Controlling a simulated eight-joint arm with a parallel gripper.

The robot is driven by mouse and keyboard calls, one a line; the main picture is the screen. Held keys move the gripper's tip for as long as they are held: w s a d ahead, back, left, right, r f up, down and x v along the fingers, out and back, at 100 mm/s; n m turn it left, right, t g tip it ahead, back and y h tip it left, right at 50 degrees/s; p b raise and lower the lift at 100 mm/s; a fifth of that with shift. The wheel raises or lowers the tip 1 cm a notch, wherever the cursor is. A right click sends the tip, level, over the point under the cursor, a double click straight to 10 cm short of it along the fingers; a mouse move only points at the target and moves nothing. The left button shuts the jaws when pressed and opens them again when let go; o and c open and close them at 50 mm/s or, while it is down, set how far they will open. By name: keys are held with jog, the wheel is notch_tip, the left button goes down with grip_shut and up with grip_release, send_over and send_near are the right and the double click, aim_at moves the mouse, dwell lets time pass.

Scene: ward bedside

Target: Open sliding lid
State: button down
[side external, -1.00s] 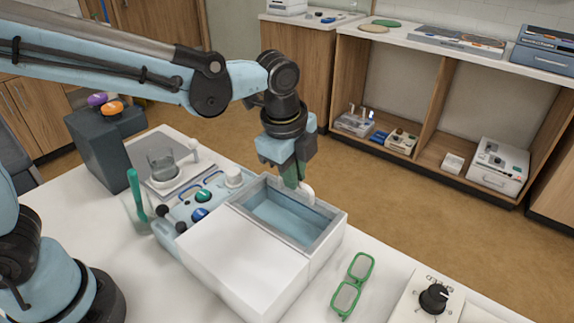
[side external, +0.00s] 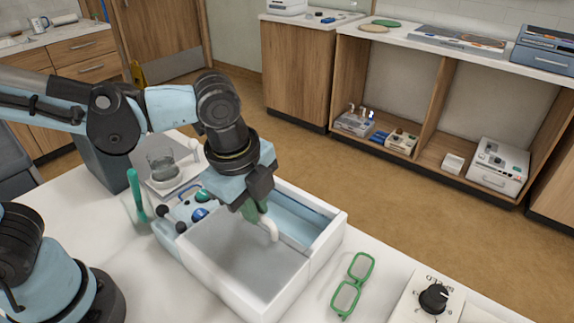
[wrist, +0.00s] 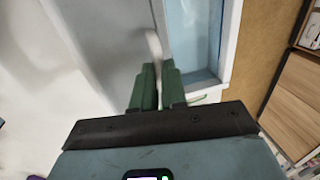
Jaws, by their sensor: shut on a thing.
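A white box (side external: 219,291) stands on the table in the side view. A blue-lined opening (side external: 310,214) shows at its far right part, and a grey surface (side external: 222,255) lies beside it toward the near left; I take this for the sliding lid. A white curved handle (side external: 270,231) stands near the border between them. My gripper (side external: 250,211), with green fingers, points down at the handle and is shut on it. In the wrist view the handle (wrist: 154,48) rises between the fingertips (wrist: 158,82), with the blue opening (wrist: 193,35) at its right. My gripper hides part of the opening.
Green-framed glasses (side external: 353,284) and a dial box (side external: 428,300) lie right of the box. A green-handled tool (side external: 136,194) stands left.

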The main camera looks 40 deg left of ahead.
aim_at(246, 238)
jog(key=c, duration=1.2)
grip_release()
jog(key=shift+o, duration=0.2)
notch_tip(246, 238, up, 12)
jog(key=s, duration=0.2)
jog(key=shift+s, duration=0.15)
jog(key=shift+f, duration=0.1)
jog(key=w+a+f+n+t, duration=0.1)
jog(key=a+f+n+t, duration=0.1)
jog(key=a+f+n, duration=0.3)
jog(key=w+a+f+n+t, duration=0.1)
jog(key=a+f+n+t, duration=0.2)
jog(key=a+n, duration=0.6)
notch_tip(246, 238, down, 2)
jog(key=n, duration=0.4)
jog(key=shift+w+a, duration=0.4)
